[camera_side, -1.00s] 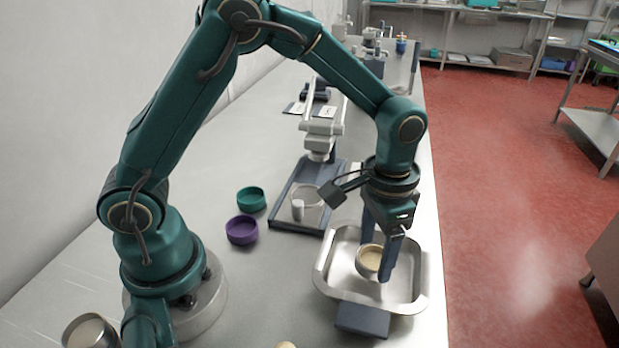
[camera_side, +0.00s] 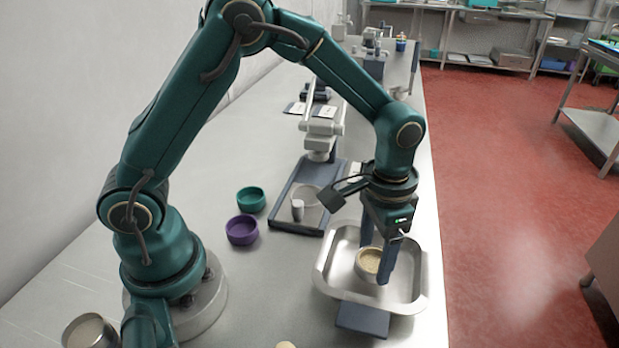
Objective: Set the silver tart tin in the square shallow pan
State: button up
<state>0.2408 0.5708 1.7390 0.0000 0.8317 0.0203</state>
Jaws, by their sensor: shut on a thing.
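The square shallow pan (camera_side: 415,285) is a silver metal tray with a raised rim, near the front right edge of the bench. My gripper (camera_side: 375,268) points down into it, shut on a small round silver tin (camera_side: 366,266) with a tan, grainy filling. The tin is upright and within the pan's outline, left of its middle. One finger hides part of its right side. I cannot tell whether its base touches the pan floor.
A teal bowl (camera_side: 251,199) and a purple bowl (camera_side: 242,230) stand left of the pan. A dark stand with a grey machine (camera_side: 321,140) is behind it. A metal cup (camera_side: 90,332) is at the front left. A dark block (camera_side: 362,320) lies at the pan's front.

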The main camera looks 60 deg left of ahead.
jog(key=shift+f, duration=0.6)
dwell(0.9)
jog(key=o, duration=1.3)
jog(key=shift+r, duration=3.5)
